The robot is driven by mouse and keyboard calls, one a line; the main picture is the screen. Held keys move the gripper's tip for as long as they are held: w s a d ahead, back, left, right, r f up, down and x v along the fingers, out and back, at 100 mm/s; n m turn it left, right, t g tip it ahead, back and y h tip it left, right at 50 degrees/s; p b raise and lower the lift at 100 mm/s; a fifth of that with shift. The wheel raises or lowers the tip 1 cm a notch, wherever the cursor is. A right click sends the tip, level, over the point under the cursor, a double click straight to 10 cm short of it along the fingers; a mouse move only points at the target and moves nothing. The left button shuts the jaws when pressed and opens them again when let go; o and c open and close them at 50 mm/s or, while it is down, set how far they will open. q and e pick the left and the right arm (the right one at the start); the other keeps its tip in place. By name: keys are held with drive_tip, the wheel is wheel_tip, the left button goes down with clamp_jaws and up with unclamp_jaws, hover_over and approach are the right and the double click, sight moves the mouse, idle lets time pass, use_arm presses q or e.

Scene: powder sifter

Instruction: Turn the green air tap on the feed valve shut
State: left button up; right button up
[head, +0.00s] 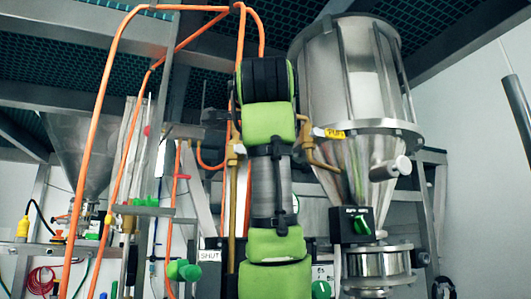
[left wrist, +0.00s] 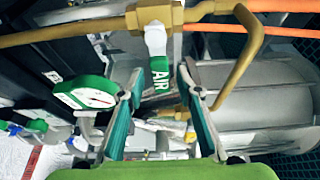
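The green air tap (left wrist: 159,72) shows in the left wrist view as a handle with a white neck and a green end lettered AIR. It hangs from a brass fitting (left wrist: 150,17) on a brass pipe. My left gripper (left wrist: 161,76) is open, with one teal finger on each side of the handle's lower end. I see gaps beside the handle, and cannot tell how deep it sits between the fingers. In the head view my green-padded arm fills the middle and hides the tap and gripper. My right gripper is not in view.
A round gauge (left wrist: 85,96) is close to the left finger. Brass pipe (left wrist: 240,55) bends down on the right. In the head view a steel hopper (head: 350,75) and a black switch box (head: 348,224) stand right of the arm; orange hoses (head: 104,80) run on the left.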

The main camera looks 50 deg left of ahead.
use_arm(q)
drive_tip(key=v, duration=1)
drive_tip(key=shift+s, duration=0.15)
drive_tip(key=shift+a, duration=0.1)
